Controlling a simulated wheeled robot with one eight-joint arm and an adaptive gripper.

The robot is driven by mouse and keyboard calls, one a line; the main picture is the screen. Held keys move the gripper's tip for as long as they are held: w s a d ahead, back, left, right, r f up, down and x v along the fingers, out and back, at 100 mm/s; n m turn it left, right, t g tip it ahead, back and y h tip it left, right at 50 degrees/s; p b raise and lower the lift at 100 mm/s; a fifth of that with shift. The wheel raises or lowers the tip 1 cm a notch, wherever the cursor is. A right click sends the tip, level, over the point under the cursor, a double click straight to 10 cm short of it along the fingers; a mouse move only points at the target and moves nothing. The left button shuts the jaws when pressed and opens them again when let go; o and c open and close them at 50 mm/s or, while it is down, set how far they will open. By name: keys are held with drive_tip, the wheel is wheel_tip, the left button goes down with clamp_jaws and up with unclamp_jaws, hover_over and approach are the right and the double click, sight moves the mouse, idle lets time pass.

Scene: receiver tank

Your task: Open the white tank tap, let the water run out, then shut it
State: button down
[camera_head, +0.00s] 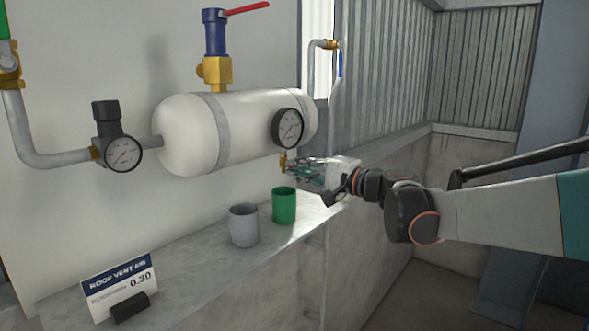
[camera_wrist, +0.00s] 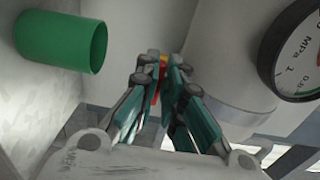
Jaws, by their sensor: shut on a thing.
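The white tank (camera_head: 250,125) hangs along the wall with a round gauge (camera_head: 288,128) at its right end. A small brass tap (camera_head: 283,160) sticks down from its underside near that end. My gripper (camera_head: 292,168) reaches in from the right, its fingertips at the tap. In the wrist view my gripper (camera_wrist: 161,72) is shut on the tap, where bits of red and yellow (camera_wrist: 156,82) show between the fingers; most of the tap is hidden. A green cup (camera_head: 284,206) stands on the ledge below the tap, and shows at the upper left of the wrist view (camera_wrist: 60,40). I see no running water.
A grey cup (camera_head: 244,226) stands left of the green one on the concrete ledge (camera_head: 200,260). A sign (camera_head: 120,287) reading "ROOF VENT AIR" and 0.30 is at the front left. A blue valve with a red lever (camera_head: 245,9) sits atop the tank. Another gauge (camera_head: 123,153) is left.

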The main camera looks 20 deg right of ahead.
idle(0.3)
drive_tip(key=c, duration=1.7)
unclamp_jaws()
drive_tip(key=v, duration=0.7)
drive_tip(key=shift+s+d, duration=0.1)
drive_tip(key=shift+s, duration=0.2)
